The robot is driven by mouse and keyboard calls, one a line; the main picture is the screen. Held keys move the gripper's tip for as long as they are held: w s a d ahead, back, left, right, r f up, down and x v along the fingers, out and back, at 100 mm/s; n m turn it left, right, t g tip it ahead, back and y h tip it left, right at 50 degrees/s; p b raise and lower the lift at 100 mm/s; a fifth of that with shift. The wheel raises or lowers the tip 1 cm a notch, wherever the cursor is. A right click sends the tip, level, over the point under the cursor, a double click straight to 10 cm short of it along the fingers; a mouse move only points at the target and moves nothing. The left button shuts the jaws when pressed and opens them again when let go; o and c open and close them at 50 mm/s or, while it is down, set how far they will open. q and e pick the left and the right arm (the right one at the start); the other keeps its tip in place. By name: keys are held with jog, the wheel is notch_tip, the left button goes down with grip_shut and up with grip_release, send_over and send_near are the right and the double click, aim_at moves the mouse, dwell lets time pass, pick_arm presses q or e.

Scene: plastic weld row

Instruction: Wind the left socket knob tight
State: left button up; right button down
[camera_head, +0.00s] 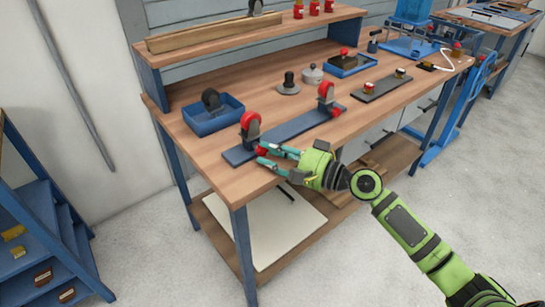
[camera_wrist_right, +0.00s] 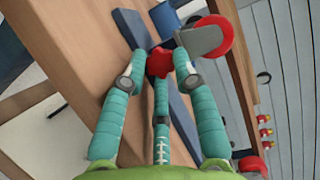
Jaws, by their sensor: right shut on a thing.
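A dark blue-grey rail (camera_head: 292,134) lies along the front of the wooden bench. At its left end stands a black and red wheel-like part (camera_head: 250,127), with the red left socket knob (camera_head: 261,152) low on its front side. My right gripper (camera_head: 265,155) reaches in from the right, its teal fingers shut on this knob. In the right wrist view the lobed red knob (camera_wrist_right: 159,62) sits between the fingertips (camera_wrist_right: 160,72), partly covered by them. A similar red and black part (camera_head: 326,96) stands at the rail's right end with its own red knob (camera_head: 336,112). My left gripper is out of view.
A blue tray (camera_head: 225,122) with a black part stands behind the rail's left end. Grey round pieces (camera_head: 312,74) and a dark strip with small knobs (camera_head: 380,88) lie farther back. A raised shelf (camera_head: 240,35) runs along the rear. The bench's front edge is close below my gripper.

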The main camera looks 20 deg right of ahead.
jog(key=shift+w+d+r, duration=0.15)
jog(key=shift+r, duration=0.25)
jog(key=c, duration=1)
grip_release()
jog(key=shift+f, duration=0.2)
jog(key=shift+s+d+f, duration=0.1)
jog(key=shift+s+f, duration=0.05)
jog(key=shift+s, duration=0.1)
jog(key=v, duration=0.7)
jog(key=shift+s+d, duration=0.1)
jog(key=shift+s, duration=0.05)
